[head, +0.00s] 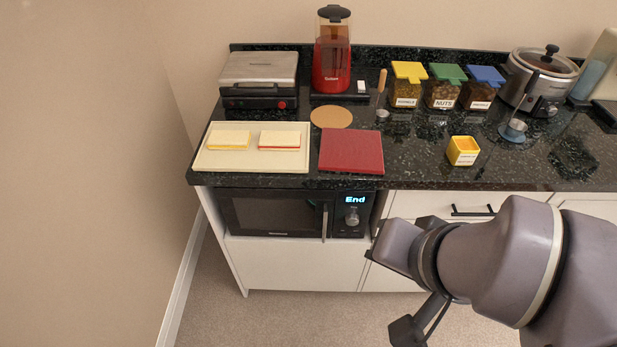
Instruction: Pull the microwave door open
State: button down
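The black microwave (226,212) sits in a white cabinet bay under the counter, at the left. Its door (270,213) looks shut, with a vertical silver handle (325,222) at the door's right edge. The control panel to the right of the handle shows "End" above a round knob (352,216). My gripper (372,243) is at the end of my grey arm, right of the microwave and apart from the handle. Its fingers are mostly hidden behind the wrist, so I cannot tell whether they are open.
The dark counter (420,170) overhangs the microwave and holds a cream tray (250,167), a red board (351,151), jars and appliances. A drawer handle (472,211) is behind my arm. A wall stands at left. The floor (290,315) in front is clear.

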aim_at(255, 211)
jog(key=k+j+u, duration=0.45)
jog(key=u, duration=0.2)
jog(key=k+j+u, duration=0.1)
jog(key=j+u, duration=0.2)
jog(key=j, duration=0.2)
jog(key=i+l, duration=0.2)
jog(key=i+l+u, duration=0.1)
jog(key=l, duration=0.35)
jog(key=i, duration=0.1)
